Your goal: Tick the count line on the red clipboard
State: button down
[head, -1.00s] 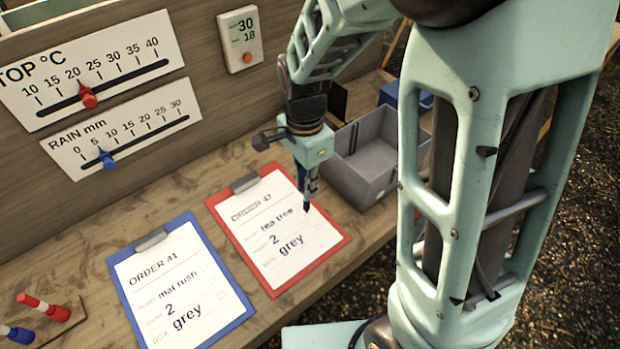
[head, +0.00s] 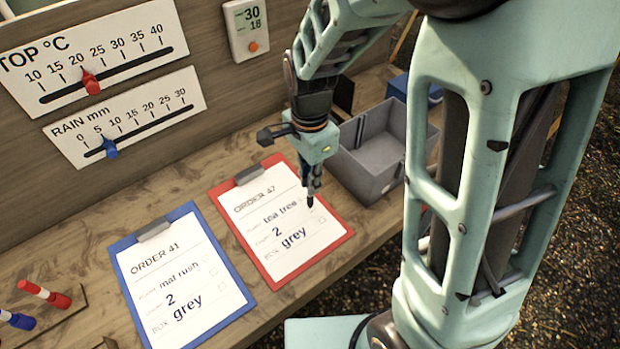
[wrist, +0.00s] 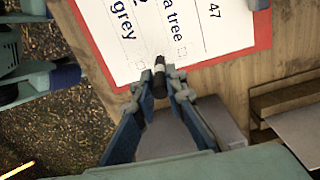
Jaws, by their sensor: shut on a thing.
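The red clipboard (head: 343,239) lies on the wooden bench with a sheet headed ORDER 47. Its lines read tea tree, 2 and grey, with small boxes at the right ends. My gripper (head: 311,184) is over the sheet's right side and shut on a dark pen (head: 310,201), which points down. In the wrist view, the pen (wrist: 159,82) is between the fingers, close to the boxes at the sheet's edge. One box (wrist: 182,51) beside "tree" looks empty. The pen and fingers partly cover the box area; I cannot tell whether the tip touches the paper.
A blue clipboard (head: 244,304) with ORDER 41 lies to the left. A grey bin (head: 372,182) stands just right of my gripper. Red (head: 45,294) and blue (head: 17,320) markers rest at far left. Slider boards and a counter (head: 246,30) are on the back wall.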

jog(key=shift+f, duration=0.4)
dwell(0.3)
jog(key=shift+s+d, duration=0.1)
jog(key=shift+d, duration=0.2)
dwell(0.6)
jog(key=shift+w, duration=0.65)
dwell(0.6)
dwell(0.5)
jog(key=shift+r+p, duration=1.2)
jog(key=shift+r, duration=0.35)
